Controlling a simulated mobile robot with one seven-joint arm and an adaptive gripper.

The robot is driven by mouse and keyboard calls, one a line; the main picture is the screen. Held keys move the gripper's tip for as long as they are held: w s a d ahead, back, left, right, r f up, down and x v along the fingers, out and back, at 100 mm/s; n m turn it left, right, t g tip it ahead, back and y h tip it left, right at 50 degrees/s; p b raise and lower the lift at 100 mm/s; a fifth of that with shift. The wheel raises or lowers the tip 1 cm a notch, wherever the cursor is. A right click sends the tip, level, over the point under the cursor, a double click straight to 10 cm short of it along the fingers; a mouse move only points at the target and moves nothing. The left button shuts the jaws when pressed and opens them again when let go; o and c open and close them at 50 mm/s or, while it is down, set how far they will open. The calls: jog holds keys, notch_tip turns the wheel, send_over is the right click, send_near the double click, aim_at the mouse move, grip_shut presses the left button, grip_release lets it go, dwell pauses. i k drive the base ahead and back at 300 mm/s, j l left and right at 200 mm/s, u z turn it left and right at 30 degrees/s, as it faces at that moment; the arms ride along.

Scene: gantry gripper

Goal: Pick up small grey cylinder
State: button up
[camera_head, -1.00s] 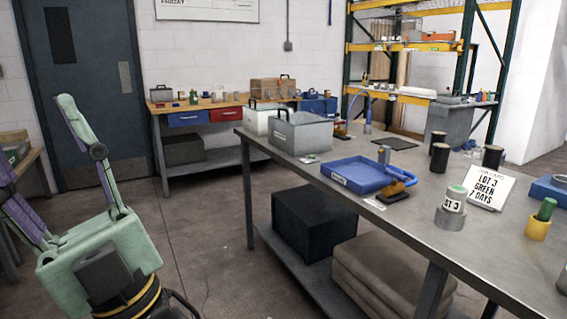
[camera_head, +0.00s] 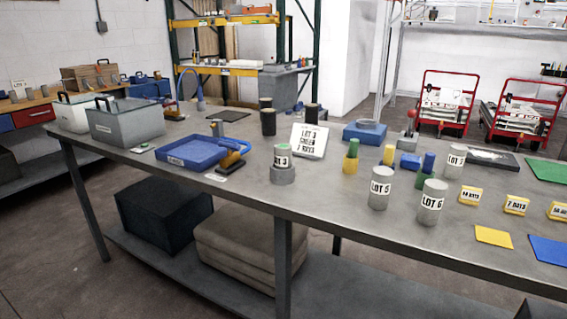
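Several grey cylinders stand on the steel workbench (camera_head: 330,205). A small plain grey one (camera_head: 217,127) stands at the back edge of the blue tray (camera_head: 190,150); I cannot tell if it is in or behind it. A grey cylinder marked LOT 3 with a green top (camera_head: 282,156) stands upright on a grey ring base (camera_head: 282,174). Larger grey cylinders marked LOT 5 (camera_head: 381,190) and (camera_head: 432,204) stand upright to the right, with another LOT-marked one (camera_head: 455,162) behind. I cannot tell which one the task means. My gripper is out of view.
Green, yellow and blue blocks (camera_head: 409,162) and yellow label stands (camera_head: 515,205) stand on the bench's right half. A white sign (camera_head: 309,141) stands behind LOT 3. Dark cylinders (camera_head: 268,122) stand further back. Grey bins (camera_head: 126,122) occupy the left end. The front middle is clear.

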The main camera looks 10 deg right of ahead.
aim_at(282, 151)
jog(key=i+j, duration=0.3)
jog(key=i, duration=0.15)
jog(key=i+j, duration=0.3)
jog(key=i, duration=0.15)
